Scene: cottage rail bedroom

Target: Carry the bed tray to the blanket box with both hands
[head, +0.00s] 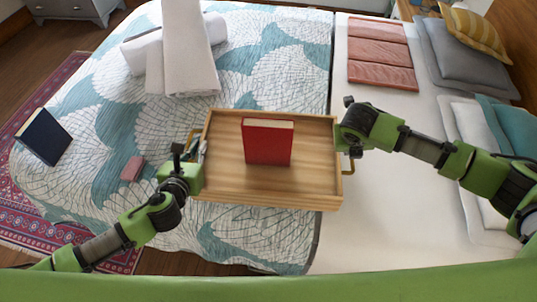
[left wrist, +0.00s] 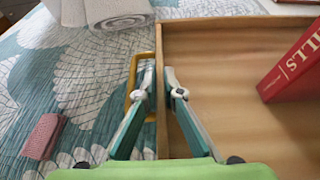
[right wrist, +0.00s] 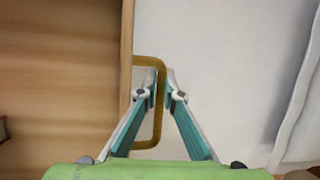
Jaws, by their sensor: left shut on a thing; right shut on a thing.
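The wooden bed tray (head: 222,183) is in front of me over the bed, with a brass handle at each side. A red book (head: 267,141) stands in it. My left gripper (head: 198,150) is shut on the tray's left side; in the left wrist view its fingers (left wrist: 160,85) straddle the tray wall beside the left handle (left wrist: 131,92). My right gripper (head: 346,142) is at the right side; in the right wrist view its fingers (right wrist: 157,88) close around the right handle (right wrist: 148,144). I cannot make out the blanket box in any view.
A folded pink blanket (head: 381,52) and pillows (head: 462,52) lie to the right. A grey cabinet (head: 75,8) stands far left.

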